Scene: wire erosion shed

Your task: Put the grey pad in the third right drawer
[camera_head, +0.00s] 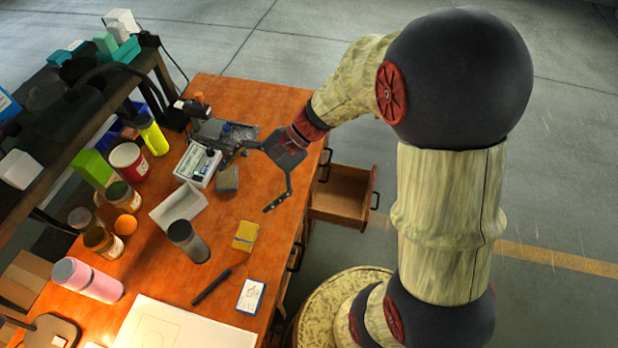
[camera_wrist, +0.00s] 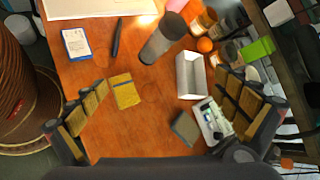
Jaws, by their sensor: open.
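The grey pad (camera_head: 227,178) lies flat on the orange desk (camera_head: 222,270), beside a white box with small items. It also shows in the wrist view (camera_wrist: 185,128), low and right of centre between my fingers. My gripper (camera_head: 247,186) is open and empty above the desk. Its spread fingers show at both sides of the wrist view (camera_wrist: 160,95). One drawer (camera_head: 342,194) on the desk's right side is pulled out, and its visible inside looks empty. I cannot tell its place in the row. Other drawer handles show along that side, partly hidden.
A yellow pad with a blue band (camera_head: 246,236), a dark cylinder (camera_head: 188,242), a white tray (camera_head: 179,206), a black pen (camera_head: 211,287) and a card box (camera_head: 251,296) lie nearby. Jars and bottles crowd the left. My arm covers floor right of the drawer.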

